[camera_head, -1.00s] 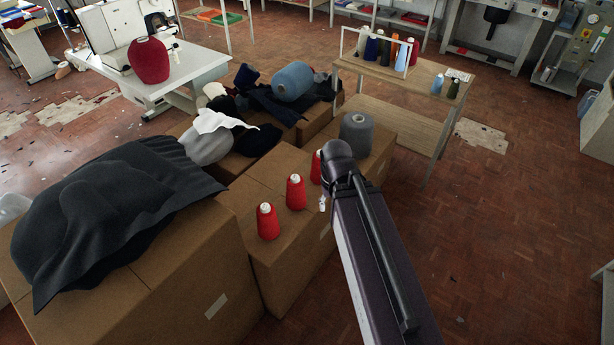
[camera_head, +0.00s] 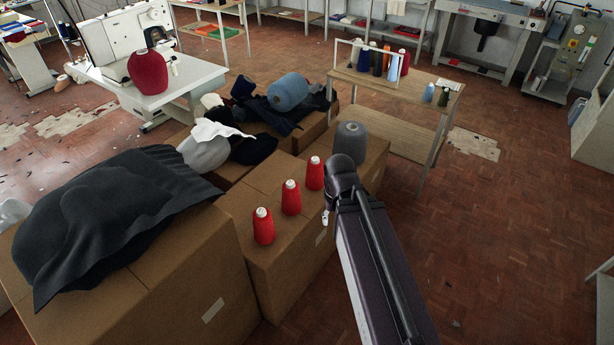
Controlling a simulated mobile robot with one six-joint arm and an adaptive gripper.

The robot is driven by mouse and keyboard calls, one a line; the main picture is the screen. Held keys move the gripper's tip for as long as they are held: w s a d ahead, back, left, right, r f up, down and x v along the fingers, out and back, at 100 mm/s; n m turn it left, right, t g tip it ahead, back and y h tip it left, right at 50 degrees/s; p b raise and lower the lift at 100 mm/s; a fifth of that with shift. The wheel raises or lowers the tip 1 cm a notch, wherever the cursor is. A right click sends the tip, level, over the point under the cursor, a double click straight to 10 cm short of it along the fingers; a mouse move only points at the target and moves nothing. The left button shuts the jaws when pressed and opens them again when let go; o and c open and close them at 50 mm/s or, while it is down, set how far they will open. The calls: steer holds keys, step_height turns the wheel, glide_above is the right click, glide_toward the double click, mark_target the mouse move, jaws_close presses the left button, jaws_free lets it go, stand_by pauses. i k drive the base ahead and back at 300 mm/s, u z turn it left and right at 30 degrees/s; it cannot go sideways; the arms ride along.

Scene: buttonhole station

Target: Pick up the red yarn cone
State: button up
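Three small red yarn cones with pale tips stand upright in a row on a cardboard box: the near one (camera_head: 263,227), the middle one (camera_head: 291,198) and the far one (camera_head: 314,174). A larger red yarn cone (camera_head: 148,73) stands on the white sewing table at upper left. My arm reaches up from the bottom, and its end is just right of the far small cone. A small pale piece (camera_head: 325,217) shows at the arm's left side, perhaps part of my gripper. The rest of the gripper is hidden behind the arm, so its opening and any contact cannot be seen.
A grey cone (camera_head: 351,141) stands on the box's far part. Dark cloth (camera_head: 120,215) covers the box at left. Cloths and a blue cone (camera_head: 288,92) lie on boxes behind. A wooden table (camera_head: 400,90) holds a rack of cones. Floor at right is clear.

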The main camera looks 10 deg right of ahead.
mark_target(315, 171)
steer(key=z, duration=0.1)
steer(key=i, duration=0.95)
steer(key=u, duration=0.05)
